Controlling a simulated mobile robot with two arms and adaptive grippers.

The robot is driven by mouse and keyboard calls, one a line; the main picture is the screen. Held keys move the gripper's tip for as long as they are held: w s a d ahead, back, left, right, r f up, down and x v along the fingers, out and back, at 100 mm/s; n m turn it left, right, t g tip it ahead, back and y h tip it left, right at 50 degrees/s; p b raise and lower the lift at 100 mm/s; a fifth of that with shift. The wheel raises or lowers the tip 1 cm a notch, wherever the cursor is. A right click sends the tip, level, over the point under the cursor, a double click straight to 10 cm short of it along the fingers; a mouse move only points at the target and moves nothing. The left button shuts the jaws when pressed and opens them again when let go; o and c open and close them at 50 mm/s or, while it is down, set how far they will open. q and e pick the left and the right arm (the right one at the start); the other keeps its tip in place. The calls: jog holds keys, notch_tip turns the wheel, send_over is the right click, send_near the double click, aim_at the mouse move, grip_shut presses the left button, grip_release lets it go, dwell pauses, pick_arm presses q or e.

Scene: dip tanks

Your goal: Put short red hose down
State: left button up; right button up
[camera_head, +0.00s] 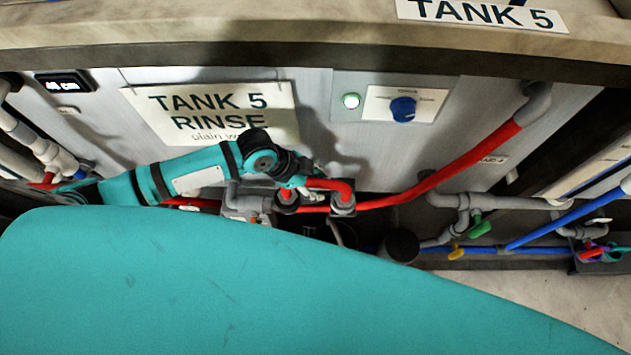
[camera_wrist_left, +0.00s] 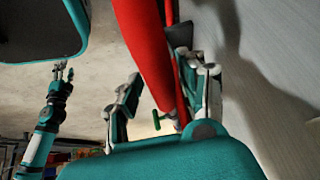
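In the head view the short red hose (camera_head: 330,184) is a small arch above the floor pipes under the tank 5 panel. Its right end sits at a grey coupling (camera_head: 343,203); its left end is partly hidden by my gripper. My left gripper (camera_head: 303,183) is at the hose's left part. In the left wrist view my left fingers (camera_wrist_left: 160,98) are spread, with red hose (camera_wrist_left: 148,45) running between them. The left finger stands clear of it; whether the right finger touches it I cannot tell. My right gripper (camera_wrist_left: 63,70) is small and far off, apparently empty.
A long red hose (camera_head: 450,175) rises to the right. Blue pipe (camera_head: 560,220), a green valve handle (camera_head: 480,227) and a yellow one (camera_head: 456,252) lie right. The tank 5 rinse sign (camera_head: 215,112) and blue knob (camera_head: 403,108) are on the panel behind. Bare floor shows lower right.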

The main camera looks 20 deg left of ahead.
pick_arm(q)
jog(key=shift+a+r, duration=0.1)
jog(key=shift+r, duration=0.2)
jog(key=p+v, duration=0.1)
jog(key=v, duration=1)
jog(key=shift+r, duration=0.25)
jog(key=shift+a, duration=0.15)
